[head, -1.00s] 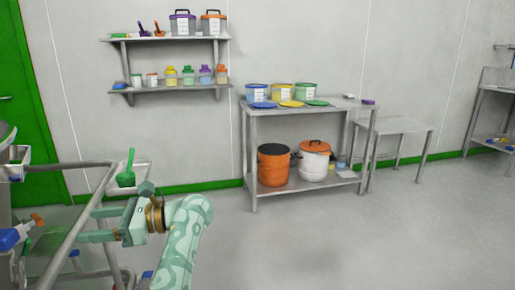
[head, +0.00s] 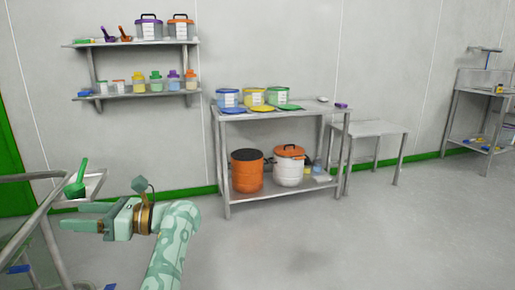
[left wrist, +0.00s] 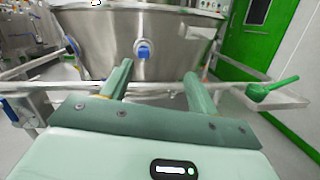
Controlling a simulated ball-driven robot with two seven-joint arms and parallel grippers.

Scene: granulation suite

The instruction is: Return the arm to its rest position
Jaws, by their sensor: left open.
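My left arm comes in at the lower left of the head view. It is pale green with a brass-coloured wrist ring. Its gripper (head: 66,217) points left, with its two fingers apart and nothing between them. In the left wrist view the open gripper (left wrist: 157,76) faces a large steel vessel (left wrist: 185,45) with a blue round fitting. No gap between fingers and vessel can be measured. My right gripper is not in view.
A metal rail frame (head: 38,208) stands close to the left gripper, with a green scoop (head: 77,182) in a small tray.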

